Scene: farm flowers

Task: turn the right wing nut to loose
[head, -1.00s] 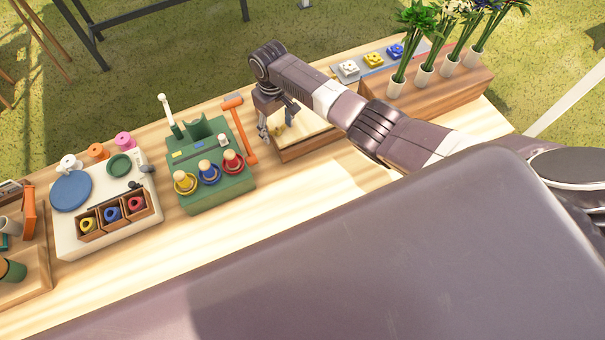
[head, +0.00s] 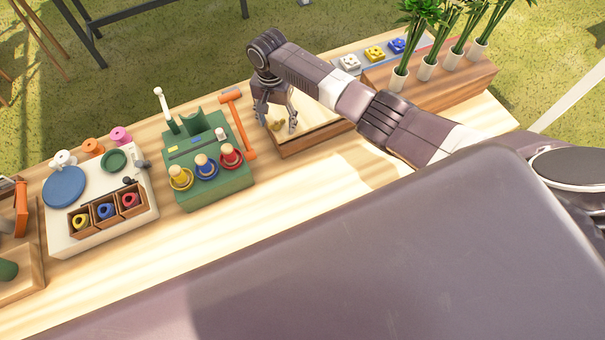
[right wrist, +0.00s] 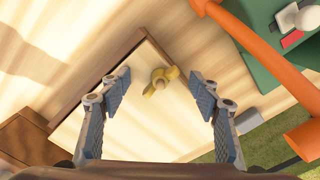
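A yellow wing nut (head: 277,125) stands on a pale board in a wooden frame (head: 306,143). In the right wrist view the wing nut (right wrist: 160,80) shows its two wings and a round middle post, and the pale board (right wrist: 140,125) lies beneath it. My right gripper (head: 280,120) hangs over the board. In the right wrist view its fingers (right wrist: 159,76) are spread wide, one on each side of the wing nut, with a gap on both sides. Only one wing nut shows; my right arm covers part of the board. My left gripper is not in view.
An orange-headed hammer (head: 238,125) lies left of the board, beside a green stand (head: 215,185) with ringed pegs. A wooden block with flower vases (head: 435,90) stands to the right. Bare tabletop (head: 310,185) lies in front of the board.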

